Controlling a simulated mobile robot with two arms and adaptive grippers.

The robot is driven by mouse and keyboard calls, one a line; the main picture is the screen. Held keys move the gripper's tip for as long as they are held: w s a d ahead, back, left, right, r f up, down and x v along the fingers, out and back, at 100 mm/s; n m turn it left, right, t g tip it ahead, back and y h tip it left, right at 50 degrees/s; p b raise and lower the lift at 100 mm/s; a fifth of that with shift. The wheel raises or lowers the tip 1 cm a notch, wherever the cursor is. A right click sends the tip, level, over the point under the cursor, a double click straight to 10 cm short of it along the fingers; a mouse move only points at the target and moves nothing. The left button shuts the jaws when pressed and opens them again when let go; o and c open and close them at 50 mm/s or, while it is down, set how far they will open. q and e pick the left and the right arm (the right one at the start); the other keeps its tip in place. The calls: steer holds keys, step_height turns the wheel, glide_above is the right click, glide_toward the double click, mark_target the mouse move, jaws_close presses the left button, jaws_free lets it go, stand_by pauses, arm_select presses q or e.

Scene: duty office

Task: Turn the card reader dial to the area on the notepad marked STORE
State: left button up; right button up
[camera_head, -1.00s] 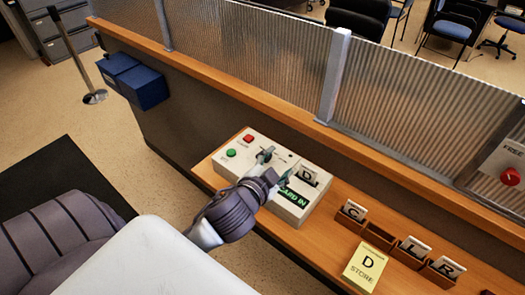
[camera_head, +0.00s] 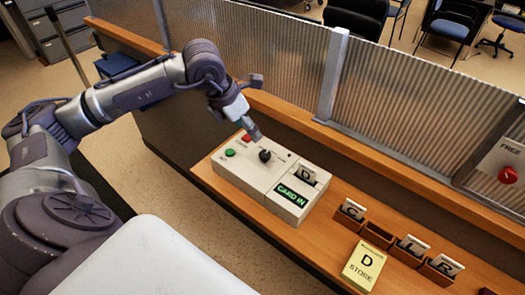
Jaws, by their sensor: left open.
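The card reader (camera_head: 238,178) is a pale box on the wooden shelf. Its black dial (camera_head: 265,156) is uncovered; I cannot tell its setting. A card marked D (camera_head: 308,175) stands in the reader's slot, and the green display (camera_head: 291,198) reads CARD IN. The yellow notepad (camera_head: 362,268) shows D and STORE. My left gripper (camera_head: 261,108) is open and empty, above and behind the dial, with one finger near the reader's back edge. My right gripper is not in view.
Card holders with cards C (camera_head: 353,210), L (camera_head: 413,246) and R (camera_head: 446,265) stand right of the reader; one holder (camera_head: 378,235) is empty. A green button (camera_head: 230,153) and a red button (camera_head: 247,138) sit left of the dial. A ribbed screen (camera_head: 410,110) runs behind.

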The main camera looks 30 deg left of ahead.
mark_target(264, 154)
arm_select(q)
steer(key=p+x, duration=0.1)
steer(key=x, duration=0.3)
steer(key=p+x, duration=0.2)
steer(key=x, duration=0.2)
steer(key=p+x, duration=0.1)
steer(key=x, duration=0.3)
steer(key=shift+w+a+f, duration=0.1)
steer(key=shift+a+f, duration=0.05)
steer(key=shift+a, duration=0.1)
steer(key=shift+w+f+p, duration=0.2)
steer(key=shift+f+p, duration=0.1)
steer(key=shift+f, duration=0.4)
